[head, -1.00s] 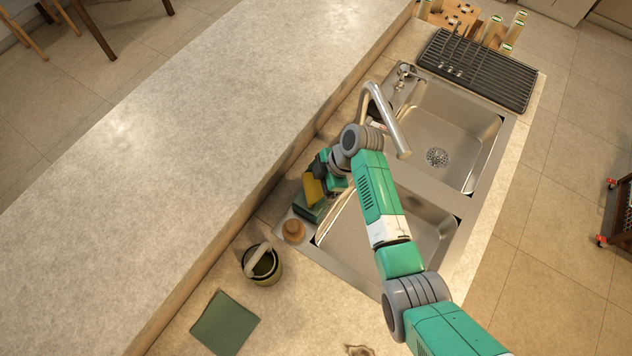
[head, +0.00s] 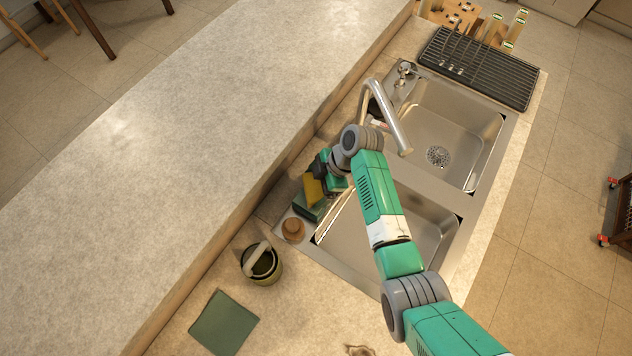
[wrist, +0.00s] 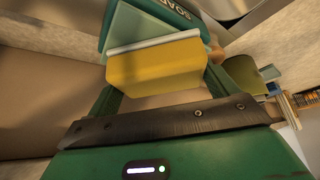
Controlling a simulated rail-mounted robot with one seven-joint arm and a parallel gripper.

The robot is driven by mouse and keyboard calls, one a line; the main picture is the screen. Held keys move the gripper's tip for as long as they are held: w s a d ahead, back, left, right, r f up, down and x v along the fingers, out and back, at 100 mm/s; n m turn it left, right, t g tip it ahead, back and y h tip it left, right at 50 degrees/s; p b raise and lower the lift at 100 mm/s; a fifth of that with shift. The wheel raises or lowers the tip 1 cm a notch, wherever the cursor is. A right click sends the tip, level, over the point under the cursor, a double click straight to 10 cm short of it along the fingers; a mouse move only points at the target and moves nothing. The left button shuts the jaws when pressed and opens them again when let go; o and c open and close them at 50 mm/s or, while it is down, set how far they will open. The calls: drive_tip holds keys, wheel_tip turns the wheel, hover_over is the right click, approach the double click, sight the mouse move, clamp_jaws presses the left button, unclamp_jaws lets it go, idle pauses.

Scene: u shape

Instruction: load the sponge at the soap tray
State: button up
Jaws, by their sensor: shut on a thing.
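The yellow sponge (head: 314,190) is held in my gripper (head: 324,178), behind the sink's left edge. In the wrist view the sponge (wrist: 155,70) sits between the two green fingers of my gripper (wrist: 160,75), with a pale strip along its far edge. The green soap tray (head: 312,208) is just in front of the sponge in the head view. In the wrist view the tray (wrist: 135,25) shows beyond the sponge, with partly cut-off lettering. I cannot tell whether the sponge touches the tray.
A brown round-topped item (head: 293,230) stands close beside the tray. A dark green pot (head: 263,264) and a green cloth (head: 223,322) lie farther left on the counter. The faucet (head: 385,112) arches over the steel sink (head: 440,130). A raised ledge (head: 180,150) runs behind.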

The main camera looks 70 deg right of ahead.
sight(316, 186)
drive_tip(key=shift+f, duration=0.4)
idle(0.7)
wheel_tip(316, 186, up, 7)
drive_tip(key=p, duration=0.5)
drive_tip(key=shift+r, duration=0.15)
